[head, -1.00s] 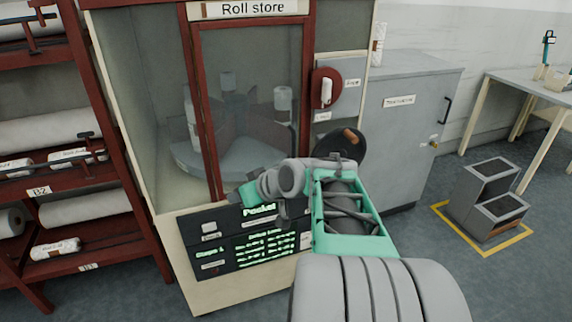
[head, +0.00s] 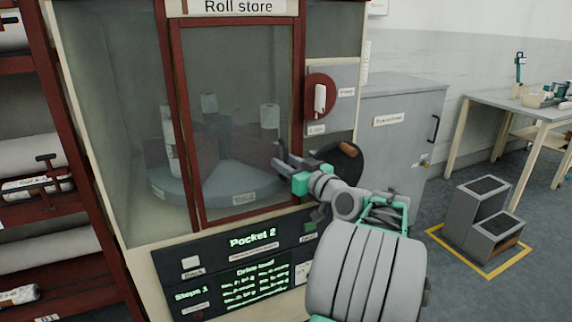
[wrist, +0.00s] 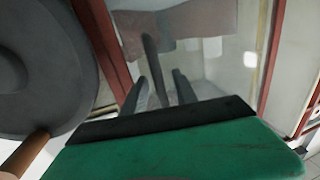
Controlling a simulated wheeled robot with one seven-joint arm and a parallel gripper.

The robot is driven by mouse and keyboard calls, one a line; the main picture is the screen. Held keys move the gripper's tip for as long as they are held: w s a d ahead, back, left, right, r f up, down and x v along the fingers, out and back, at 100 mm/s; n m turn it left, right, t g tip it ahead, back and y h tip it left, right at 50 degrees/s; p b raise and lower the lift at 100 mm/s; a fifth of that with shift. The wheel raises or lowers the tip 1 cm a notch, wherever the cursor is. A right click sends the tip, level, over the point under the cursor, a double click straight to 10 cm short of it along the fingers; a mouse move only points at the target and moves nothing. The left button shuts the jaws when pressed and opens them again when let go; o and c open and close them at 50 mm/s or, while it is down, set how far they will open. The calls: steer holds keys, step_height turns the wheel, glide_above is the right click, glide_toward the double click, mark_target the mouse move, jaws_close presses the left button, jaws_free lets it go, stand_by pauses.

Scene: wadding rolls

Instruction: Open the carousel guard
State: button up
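The carousel guard (head: 240,75) is a clear panel in a red frame on the roll store's front; it stands shut. Its dark upright handle (wrist: 153,60) shows in the wrist view, in front of the panel near the red frame post. My gripper (head: 282,163) is at the guard's lower right side. In the wrist view its two dark fingers (wrist: 161,88) stand apart, with the handle's lower part showing between them; I see no firm contact. Behind the guard, the grey carousel (head: 225,180) holds several pale rolls. In the head view the handle is hard to separate from the fingers.
A red round switch (head: 318,98) with a white lever sits right of the guard. A dark handwheel (head: 350,170) with a wooden knob is close beside my arm. The panel below reads "Pocket 2" (head: 253,240). A grey cabinet (head: 400,120) and steps (head: 485,220) stand right.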

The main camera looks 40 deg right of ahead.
jaws_close()
stand_by(0.3)
stand_by(1.1)
